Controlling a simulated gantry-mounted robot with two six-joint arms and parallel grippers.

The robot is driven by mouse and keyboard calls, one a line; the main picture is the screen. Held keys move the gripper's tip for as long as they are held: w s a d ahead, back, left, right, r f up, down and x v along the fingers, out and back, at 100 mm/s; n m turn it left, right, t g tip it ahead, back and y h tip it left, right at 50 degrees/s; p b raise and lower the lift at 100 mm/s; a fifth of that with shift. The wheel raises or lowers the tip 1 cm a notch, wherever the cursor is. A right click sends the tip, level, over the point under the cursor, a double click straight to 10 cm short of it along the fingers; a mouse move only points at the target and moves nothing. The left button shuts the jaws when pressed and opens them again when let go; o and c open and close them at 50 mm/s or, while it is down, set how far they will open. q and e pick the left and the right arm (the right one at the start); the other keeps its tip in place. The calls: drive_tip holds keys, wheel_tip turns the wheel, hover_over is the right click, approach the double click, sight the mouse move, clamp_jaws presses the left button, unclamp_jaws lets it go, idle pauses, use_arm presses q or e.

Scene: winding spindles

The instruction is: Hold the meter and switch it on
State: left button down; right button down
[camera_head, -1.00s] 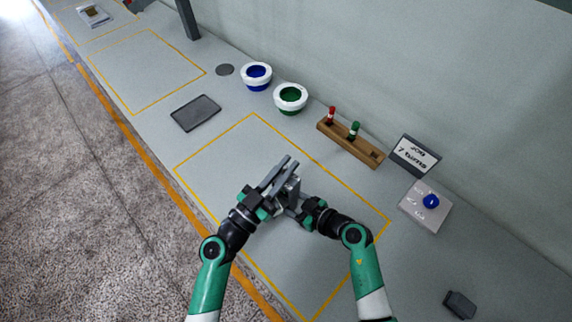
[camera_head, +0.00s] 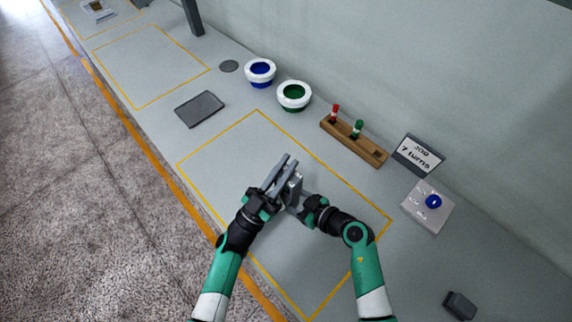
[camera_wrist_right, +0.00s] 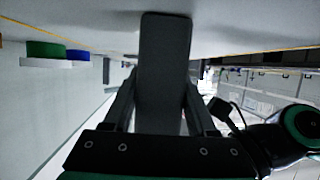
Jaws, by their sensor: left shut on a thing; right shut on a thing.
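The meter (camera_head: 293,190) is a small grey block held above the yellow-outlined area of the bench, mostly covered by my grippers. My left gripper (camera_head: 282,172) comes from the left with its two long grey fingers pointing up the picture, and is shut at the meter. My right gripper (camera_head: 295,204) is shut on the meter from the lower right. In the right wrist view a dark slab-like body of the meter (camera_wrist_right: 165,70) stands between the right fingers. The meter's switch and display cannot be made out.
A wooden rack (camera_head: 353,142) holds a red and a green spindle. Behind it are a blue bowl (camera_head: 260,72), a green bowl (camera_head: 294,96) and a dark flat pad (camera_head: 199,109). A sign (camera_head: 417,155) and a panel with a blue knob (camera_head: 433,201) are at right.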

use_arm(q)
drive_tip(key=shift+f, duration=0.15)
use_arm(e)
drive_tip(key=shift+s+f, duration=0.1)
drive_tip(key=shift+f, duration=0.05)
use_arm(q)
drive_tip(key=c, duration=0.9)
unclamp_jaws()
drive_tip(key=shift+o, duration=0.2)
drive_tip(key=v, duration=0.7)
drive_tip(key=shift+s+a, duration=0.1)
drive_tip(key=shift+a, duration=0.1)
use_arm(e)
drive_tip(key=shift+c, duration=0.6)
unclamp_jaws()
